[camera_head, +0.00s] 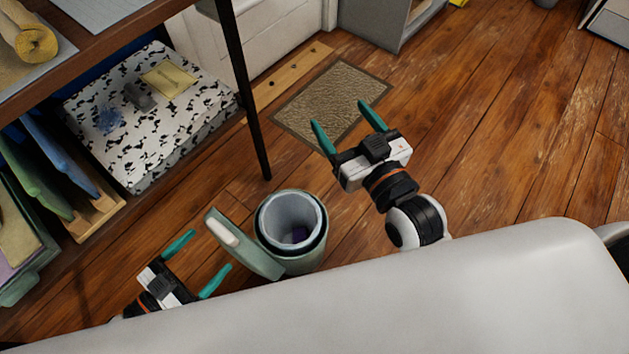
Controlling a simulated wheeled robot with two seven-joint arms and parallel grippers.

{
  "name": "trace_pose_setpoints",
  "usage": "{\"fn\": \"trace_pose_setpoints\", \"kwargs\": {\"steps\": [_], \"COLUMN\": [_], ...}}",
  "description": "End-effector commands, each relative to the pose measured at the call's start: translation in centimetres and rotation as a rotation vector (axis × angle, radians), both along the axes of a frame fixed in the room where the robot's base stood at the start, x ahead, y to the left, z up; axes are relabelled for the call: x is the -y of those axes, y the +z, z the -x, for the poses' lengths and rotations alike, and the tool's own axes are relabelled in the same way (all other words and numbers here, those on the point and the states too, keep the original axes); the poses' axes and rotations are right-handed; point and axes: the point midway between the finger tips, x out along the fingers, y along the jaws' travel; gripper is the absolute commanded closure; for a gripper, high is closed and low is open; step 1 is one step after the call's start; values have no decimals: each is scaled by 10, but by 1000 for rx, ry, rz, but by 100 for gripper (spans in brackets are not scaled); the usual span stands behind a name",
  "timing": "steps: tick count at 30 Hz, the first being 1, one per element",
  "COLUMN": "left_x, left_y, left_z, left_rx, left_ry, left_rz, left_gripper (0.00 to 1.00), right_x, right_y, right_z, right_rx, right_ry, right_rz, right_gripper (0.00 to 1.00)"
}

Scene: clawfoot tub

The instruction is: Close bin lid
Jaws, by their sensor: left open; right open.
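A round green bin (303,263) with a grey inner bucket stands on the floor in front of me. Its mouth is open, and something dark purple lies inside. Its green lid (256,256) is swung up at the left side of the bin, with a pale grip piece on it. My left gripper (204,260) is open and empty, at the left of the lid, one fingertip close to it; I cannot tell if they touch. My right gripper (346,113) is open and empty, above the floor up and right of the bin.
A table with a thin black leg (243,90) stands behind the bin at the left. Below it are a black-and-white spotted box (150,120) and a rack of boards (45,165). A brown mat (335,98) lies behind. The wooden floor at right is clear.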

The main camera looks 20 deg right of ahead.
Motion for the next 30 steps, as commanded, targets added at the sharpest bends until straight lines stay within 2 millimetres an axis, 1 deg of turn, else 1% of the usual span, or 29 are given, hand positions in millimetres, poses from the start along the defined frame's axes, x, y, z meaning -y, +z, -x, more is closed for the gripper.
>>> {"fn": "trace_pose_setpoints", "kwargs": {"steps": [14,30], "left_x": [22,50], "left_y": [-1,0], "left_z": [-16,-36], "left_rx": [2,3], "left_ry": [0,0], "left_rz": [2,0], "left_gripper": [13,13], "right_x": [-5,-7], "right_y": [36,76], "right_z": [2,19], "right_rx": [241,517], "right_ry": [14,30], "right_rz": [-64,-141], "right_gripper": [26,26]}}
